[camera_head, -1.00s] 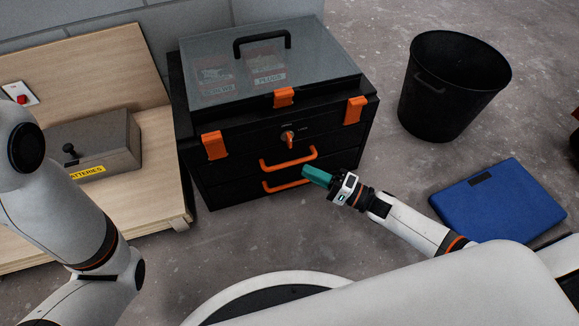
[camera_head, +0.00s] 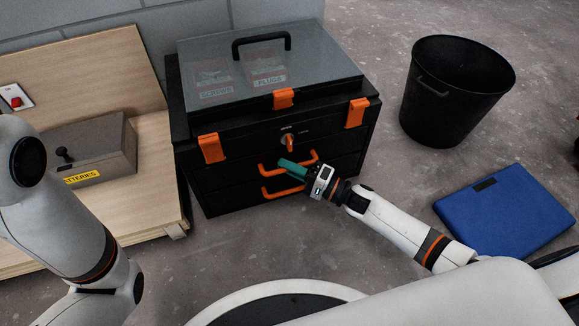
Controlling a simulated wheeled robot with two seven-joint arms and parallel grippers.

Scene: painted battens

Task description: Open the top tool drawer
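A black tool chest (camera_head: 222,188) with a clear lid stands on the floor in the centre. Two orange drawer handles show on its front: the top drawer's handle (camera_head: 268,169) and a lower one (camera_head: 279,193). Both drawers look shut. A small orange knob (camera_head: 288,142) sits above the top handle. My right gripper (camera_head: 290,167) has its teal fingers at the top handle and covers the middle of it. Contact and the gap between the fingers cannot be made out. My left arm shows at the left, but its gripper is out of view.
Orange latches (camera_head: 212,149) hang on the chest's front. A grey box (camera_head: 98,150) labelled batteries rests on a wooden bench (camera_head: 150,195) at the left. A black bin (camera_head: 455,90) and a blue case (camera_head: 505,210) stand on the floor at the right. Bare floor separates them from the chest.

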